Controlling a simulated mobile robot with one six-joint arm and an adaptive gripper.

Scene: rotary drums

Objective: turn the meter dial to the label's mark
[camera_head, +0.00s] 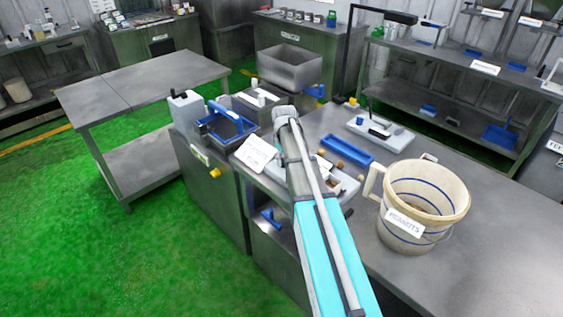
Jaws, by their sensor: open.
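I cannot clearly pick out the meter dial or its mark. A small yellow knob (215,173) sits on the front of the metal cabinet left of my arm, with a yellow-and-white label (200,157) just above it; I cannot tell whether this is the dial. A white card (255,153) with unreadable print stands at the bench's left edge, close beside my arm. My arm reaches up the middle of the picture and covers part of the bench. My gripper is not visible; its jaws cannot be made out.
A cream bucket (408,233) with a label stands on the bench (480,255) right of my arm. A blue tray (346,151) and a grey scale-like device (380,131) lie behind it. A blue-framed basin (226,127) tops the cabinet. Green floor (90,240) is clear at left.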

